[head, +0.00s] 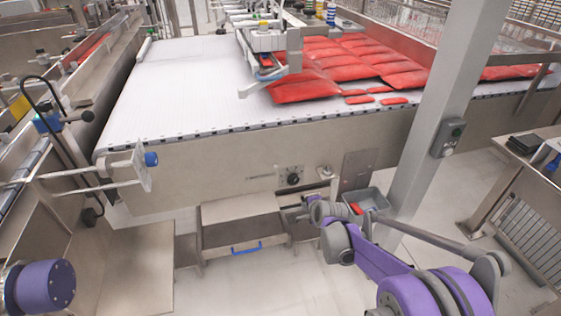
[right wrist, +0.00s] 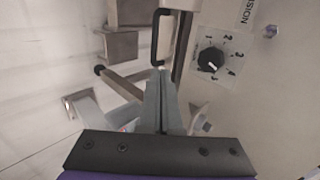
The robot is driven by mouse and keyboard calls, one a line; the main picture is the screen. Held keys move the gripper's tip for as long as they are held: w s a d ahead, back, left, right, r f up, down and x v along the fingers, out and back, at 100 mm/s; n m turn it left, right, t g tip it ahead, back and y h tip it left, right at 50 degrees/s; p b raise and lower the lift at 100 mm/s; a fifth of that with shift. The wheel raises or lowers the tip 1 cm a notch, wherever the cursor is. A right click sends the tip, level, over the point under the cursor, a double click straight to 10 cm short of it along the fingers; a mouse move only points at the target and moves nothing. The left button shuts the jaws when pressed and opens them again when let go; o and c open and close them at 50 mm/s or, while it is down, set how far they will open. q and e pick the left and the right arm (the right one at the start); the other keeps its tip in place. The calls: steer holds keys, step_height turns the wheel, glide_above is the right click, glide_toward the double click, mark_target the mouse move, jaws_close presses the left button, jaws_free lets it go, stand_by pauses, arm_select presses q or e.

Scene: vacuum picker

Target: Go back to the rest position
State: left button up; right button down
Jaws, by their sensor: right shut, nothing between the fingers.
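My right gripper (head: 286,207) reaches in from the lower right, in front of the conveyor's metal side panel and below a black rotary knob (head: 293,179). In the right wrist view its two grey fingers (right wrist: 160,76) are together, with nothing held between them. The knob (right wrist: 211,58) shows there to the right of the fingertips, apart from them. My left gripper is out of view; only a purple joint of my left arm shows at the lower left of the head view.
Red packets (head: 345,60) lie on the white conveyor belt (head: 185,80). A grey bin (head: 375,197) with something red inside stands beside my right forearm. A thick grey post (head: 440,110) rises close on the right. A metal frame with a blue-capped bracket (head: 140,165) is at left.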

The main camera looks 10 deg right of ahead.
steer(key=s+a+r+n+g, duration=0.25)
steer(key=s+n, duration=0.65)
steer(key=s, duration=1)
steer(key=s+a+r+n+g, duration=0.1)
steer(key=s+a+n+g, duration=0.2)
steer(key=s+n, duration=1.1)
arm_select(q)
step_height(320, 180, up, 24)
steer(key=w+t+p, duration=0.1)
steer(key=p, duration=1.9)
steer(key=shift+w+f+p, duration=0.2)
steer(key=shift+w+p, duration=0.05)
steer(key=shift+p, duration=0.05)
arm_select(e)
steer(key=s+r+m, duration=0.2)
steer(key=r, duration=0.9)
steer(key=s+r+m+t, duration=0.1)
steer(key=s+r+m, duration=0.1)
steer(key=r, duration=1)
steer(key=shift+s+d+m, duration=0.3)
steer(key=shift+m, duration=0.4)
